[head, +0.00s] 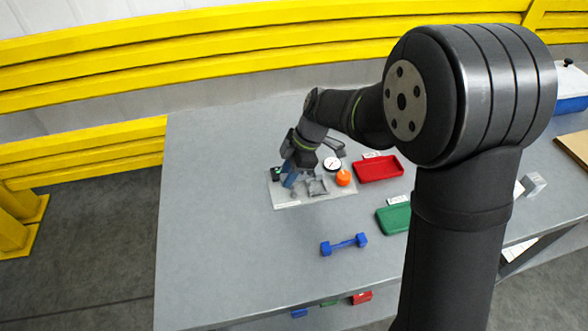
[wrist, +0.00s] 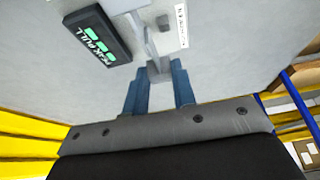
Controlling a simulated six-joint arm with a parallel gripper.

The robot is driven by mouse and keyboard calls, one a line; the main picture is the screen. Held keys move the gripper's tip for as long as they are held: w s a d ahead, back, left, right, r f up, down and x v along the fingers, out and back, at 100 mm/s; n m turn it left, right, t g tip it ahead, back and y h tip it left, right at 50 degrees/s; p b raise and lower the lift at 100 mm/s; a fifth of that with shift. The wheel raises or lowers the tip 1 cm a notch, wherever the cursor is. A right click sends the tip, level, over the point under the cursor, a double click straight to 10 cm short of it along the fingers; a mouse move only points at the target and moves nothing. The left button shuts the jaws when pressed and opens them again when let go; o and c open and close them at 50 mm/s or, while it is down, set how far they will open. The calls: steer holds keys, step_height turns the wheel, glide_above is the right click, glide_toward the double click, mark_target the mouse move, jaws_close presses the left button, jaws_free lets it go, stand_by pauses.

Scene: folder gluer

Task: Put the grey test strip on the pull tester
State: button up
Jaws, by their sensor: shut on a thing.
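The pull tester lies on the grey table as a pale base plate (head: 318,201) with grey blocks, a round dial gauge (head: 332,164) and an orange knob (head: 343,177). Its dark display (wrist: 97,35) with green digits shows at the upper left in the wrist view. My gripper (head: 288,181), with blue fingers, is low over the left part of the tester. In the wrist view my gripper (wrist: 158,78) is shut on the grey test strip (wrist: 157,72), which reaches up between the fingers towards the tester. I cannot tell whether the strip touches the tester; in the head view my gripper hides it.
A red tray (head: 378,168) stands right of the tester and a green tray (head: 394,219) nearer the front. A blue dumbbell-shaped part (head: 344,244) lies in front. The table's left side is clear. Yellow rails (head: 250,50) run behind.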

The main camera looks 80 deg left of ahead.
steer(key=shift+f, duration=2.1)
steer(key=o, duration=1)
steer(key=shift+o, duration=0.2)
steer(key=shift+r, duration=5)
steer(key=shift+f, duration=3.85)
